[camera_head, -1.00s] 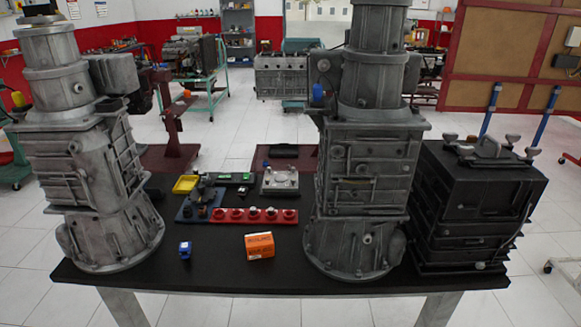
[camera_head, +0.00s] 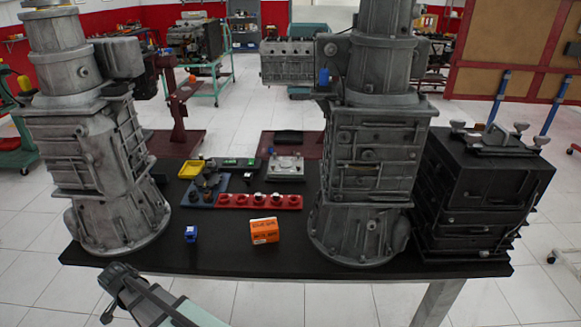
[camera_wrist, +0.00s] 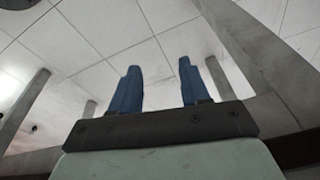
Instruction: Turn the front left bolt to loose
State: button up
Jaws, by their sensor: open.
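In the head view a silver plate (camera_head: 286,164) with small raised parts on top lies at the back middle of the black table. The bolts are too small there to single out the front left one or to see how it is set. In the wrist view my gripper (camera_wrist: 159,85) has two blue fingers standing well apart with nothing between them. In the head view a part of my arm (camera_head: 165,303) shows at the bottom left, in front of the table edge and far from the plate. The fingers cannot be made out there.
A red strip of round holders (camera_head: 232,201), a blue tray (camera_head: 205,190), a yellow bin (camera_head: 191,169), an orange box (camera_head: 264,231) and a small blue item (camera_head: 191,234) lie on the table (camera_head: 225,257). Tall grey housings (camera_head: 85,150) (camera_head: 372,150) and a black box (camera_head: 478,190) flank them.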

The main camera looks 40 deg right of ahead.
jog(key=w+a+r+m+t, duration=0.1)
jog(key=w+a+r+m, duration=0.15)
jog(key=r, duration=0.45)
jog(key=w+a+r+m+t, duration=0.1)
jog(key=w+a+r, duration=0.1)
jog(key=w+r, duration=0.35)
jog(key=w+a+r+m+t, duration=0.1)
jog(key=w+a+r+m, duration=0.1)
jog(key=r, duration=0.7)
jog(key=s+d+r+m+t+h, duration=0.25)
jog(key=d+r+m+h, duration=0.2)
jog(key=d+r, duration=1.45)
jog(key=w+d+f+m+g, duration=0.1)
jog(key=w+d+f+g, duration=0.2)
jog(key=d, duration=0.9)
jog(key=w+d+f+m+g, duration=0.15)
jog(key=w+d, duration=0.35)
jog(key=d, duration=0.7)
jog(key=w+d+f+m+g, duration=0.1)
jog(key=w+d+g, duration=0.25)
jog(key=d, duration=0.95)
jog(key=m+g+y, duration=0.2)
jog(key=y, duration=0.1)
send_near(298, 156)
jog(key=x, duration=0.7)
jog(key=shift+w+d+f, duration=0.15)
jog(key=shift+w+d, duration=0.15)
jog(key=shift+d, duration=0.15)
